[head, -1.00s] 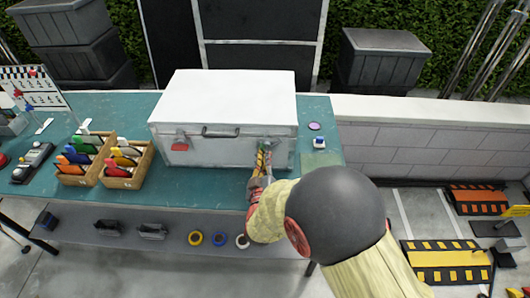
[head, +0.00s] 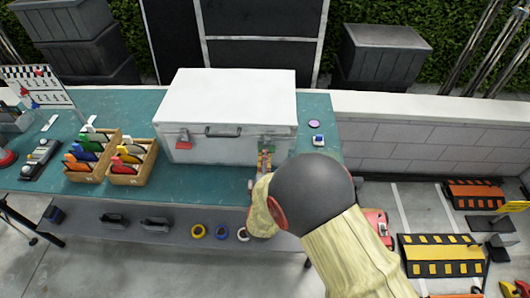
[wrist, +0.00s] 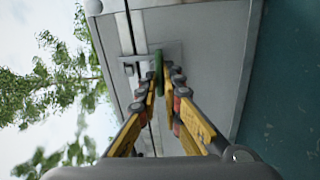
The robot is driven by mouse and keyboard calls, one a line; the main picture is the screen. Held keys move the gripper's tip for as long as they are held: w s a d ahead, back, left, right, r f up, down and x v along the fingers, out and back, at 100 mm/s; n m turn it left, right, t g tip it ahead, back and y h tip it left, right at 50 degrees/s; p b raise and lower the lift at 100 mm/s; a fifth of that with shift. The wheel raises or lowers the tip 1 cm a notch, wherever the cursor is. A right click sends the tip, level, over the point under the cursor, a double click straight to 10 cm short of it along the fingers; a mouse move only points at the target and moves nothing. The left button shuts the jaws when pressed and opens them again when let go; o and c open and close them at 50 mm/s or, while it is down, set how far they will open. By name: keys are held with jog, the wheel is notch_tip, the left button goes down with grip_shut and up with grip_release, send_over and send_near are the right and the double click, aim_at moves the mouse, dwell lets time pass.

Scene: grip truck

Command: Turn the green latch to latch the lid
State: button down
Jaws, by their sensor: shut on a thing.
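The white case (head: 225,110) stands on the teal table with its lid down. The green latch (wrist: 158,64) is on the case's front, at the right, by the lid seam. In the wrist view it lies between my fingertips, close to the seam and a metal plate. My gripper (wrist: 159,77) is shut on the green latch. In the head view my gripper (head: 264,158) is at the front right of the case, and my arm partly hides the area. A red latch (head: 184,142) is at the front left. The latch's exact angle is hard to tell.
A black handle (head: 222,131) is at the middle of the case's front. Wooden organizers (head: 132,168) with coloured items stand to the left. A small blue-and-white object (head: 318,140) and a purple disc (head: 314,124) lie right of the case. Tape rolls (head: 197,231) sit on the lower shelf.

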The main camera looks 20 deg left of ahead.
jog(key=shift+f+n, duration=0.1)
jog(key=shift+n, duration=0.4)
jog(key=c, duration=2)
grip_release()
jog(key=shift+o, duration=0.2)
jog(key=v, duration=1.2)
